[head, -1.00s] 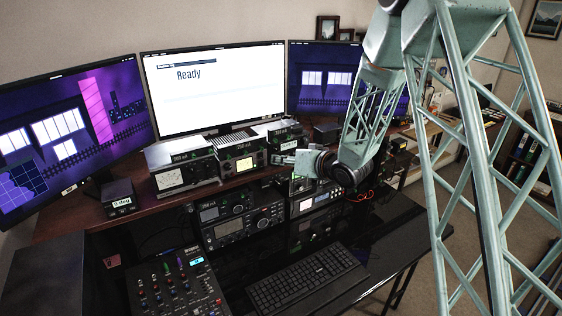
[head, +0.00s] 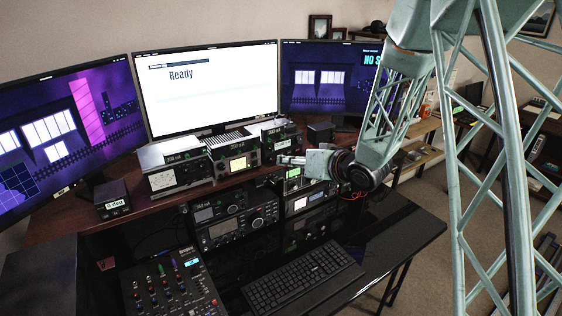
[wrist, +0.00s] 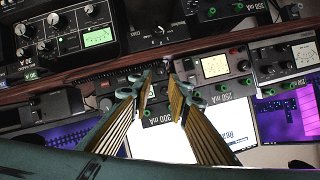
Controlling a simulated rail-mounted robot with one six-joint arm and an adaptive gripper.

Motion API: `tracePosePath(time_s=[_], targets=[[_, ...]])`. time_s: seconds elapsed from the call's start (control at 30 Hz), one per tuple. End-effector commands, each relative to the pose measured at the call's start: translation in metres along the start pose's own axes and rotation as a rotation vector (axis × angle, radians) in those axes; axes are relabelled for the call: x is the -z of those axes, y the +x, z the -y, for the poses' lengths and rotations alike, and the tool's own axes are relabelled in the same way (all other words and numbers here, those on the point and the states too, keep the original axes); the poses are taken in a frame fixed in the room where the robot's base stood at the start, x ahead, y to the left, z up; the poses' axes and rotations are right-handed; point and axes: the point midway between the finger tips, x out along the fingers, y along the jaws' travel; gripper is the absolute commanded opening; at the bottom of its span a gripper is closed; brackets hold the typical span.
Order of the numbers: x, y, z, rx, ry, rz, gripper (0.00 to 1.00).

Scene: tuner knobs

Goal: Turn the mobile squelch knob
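My gripper (head: 282,160) is in front of the shelf's right part in the head view, near a small radio with a green display (head: 292,173). In the wrist view my gripper (wrist: 158,74) has its two fingers apart, with nothing between the tips. A dark box with a black knob (wrist: 160,31) lies beyond the tips there. A larger radio (wrist: 66,30) with several knobs and a lit meter is at upper left. The knob labels are too small to read, so I cannot tell which is the mobile squelch knob.
Several meter boxes (head: 175,168) stand on the brown shelf (head: 62,228). A stacked radio (head: 236,222), a keyboard (head: 300,275) and a mixer (head: 172,287) are on the black desk. The desk's right part (head: 400,232) is clear. Three monitors (head: 210,85) stand behind.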

Motion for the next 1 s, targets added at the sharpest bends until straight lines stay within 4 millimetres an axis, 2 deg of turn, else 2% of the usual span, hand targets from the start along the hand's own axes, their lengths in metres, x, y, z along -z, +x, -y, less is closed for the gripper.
tracePosePath(time_s=[0.2, 0.4, 1.0], targets=[[0.001, -0.027, -0.001, -0.001, 0.001, -0.002, 0.17], [0.001, -0.040, 0.001, 0.000, 0.000, -0.001, 0.17], [0.001, -0.044, 0.000, -0.004, -0.003, 0.000, 0.17]])
